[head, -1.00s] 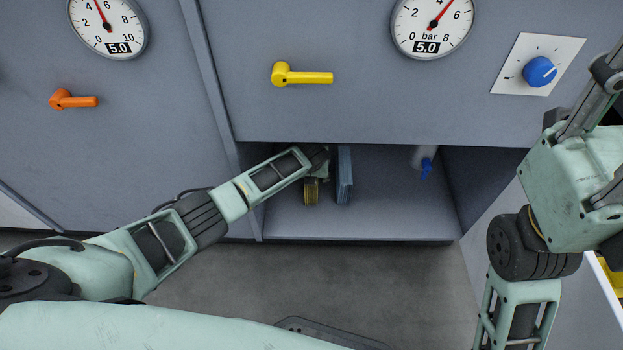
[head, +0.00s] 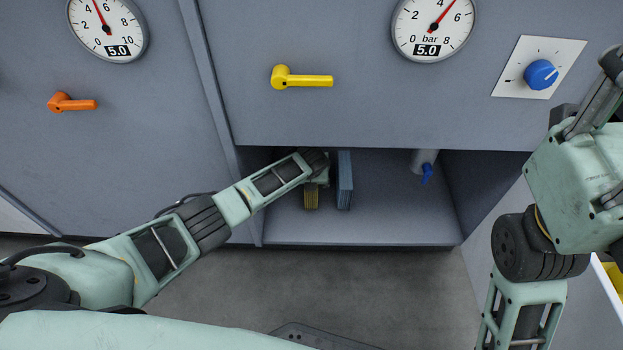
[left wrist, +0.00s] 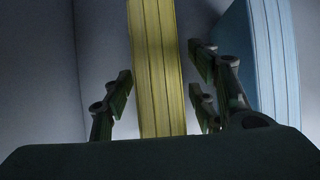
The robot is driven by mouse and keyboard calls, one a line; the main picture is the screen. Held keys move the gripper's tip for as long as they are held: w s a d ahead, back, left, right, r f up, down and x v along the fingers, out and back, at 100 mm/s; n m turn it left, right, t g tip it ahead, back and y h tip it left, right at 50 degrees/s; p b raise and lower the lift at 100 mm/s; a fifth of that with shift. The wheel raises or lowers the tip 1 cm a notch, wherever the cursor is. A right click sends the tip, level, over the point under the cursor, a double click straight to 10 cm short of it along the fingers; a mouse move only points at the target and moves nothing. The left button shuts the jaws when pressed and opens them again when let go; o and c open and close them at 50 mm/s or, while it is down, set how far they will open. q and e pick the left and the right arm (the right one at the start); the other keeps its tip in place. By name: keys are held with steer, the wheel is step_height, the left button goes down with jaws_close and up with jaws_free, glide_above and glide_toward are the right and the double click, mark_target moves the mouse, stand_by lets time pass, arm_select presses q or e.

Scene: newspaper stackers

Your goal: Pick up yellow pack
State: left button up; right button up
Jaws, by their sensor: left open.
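The yellow pack (head: 311,196) stands upright in the open compartment in the head view, partly hidden by my left wrist. In the left wrist view the yellow pack (left wrist: 158,65) runs up between the fingers of my left gripper (left wrist: 157,85). The gripper is open, with one finger left of the pack and the others right of it. The head view hides the left fingertips.
A blue pack (head: 344,180) stands just right of the yellow one; it also shows in the left wrist view (left wrist: 268,50). The cabinet panel with a yellow handle (head: 302,78) is above. The compartment floor (head: 390,225) is clear at right.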

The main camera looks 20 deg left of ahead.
arm_select(q)
jaws_close()
steer(key=shift+r, duration=0.1)
stand_by(0.4)
steer(key=shift+r, duration=0.15)
